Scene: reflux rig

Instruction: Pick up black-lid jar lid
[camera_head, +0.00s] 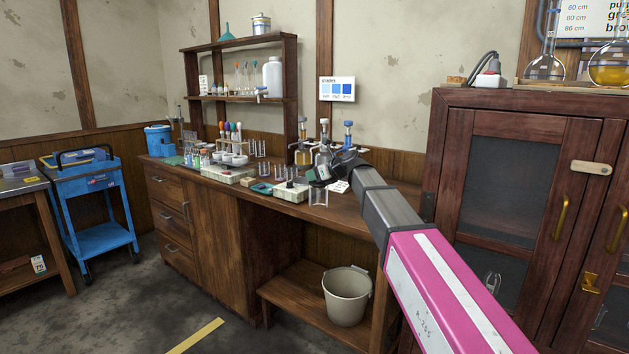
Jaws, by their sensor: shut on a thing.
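My gripper (322,172) is at the end of my grey and pink arm, over the workbench (348,203) near its front edge. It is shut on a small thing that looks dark. It is too small and too hidden among the dark fingers for me to be sure it is the jar lid. A clear glass vessel (318,196) stands just below the gripper. Bottles with dark or blue tops stand behind it, among them an amber one (302,155). I cannot pick out the black-lid jar with certainty.
White racks hold dishes and small bottles (228,174) on the bench, left of my gripper. A wooden shelf (290,70) rises at the back. A dark red-brown cabinet (455,150) stands close on the right. A bucket (346,300) sits on the low shelf beneath.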

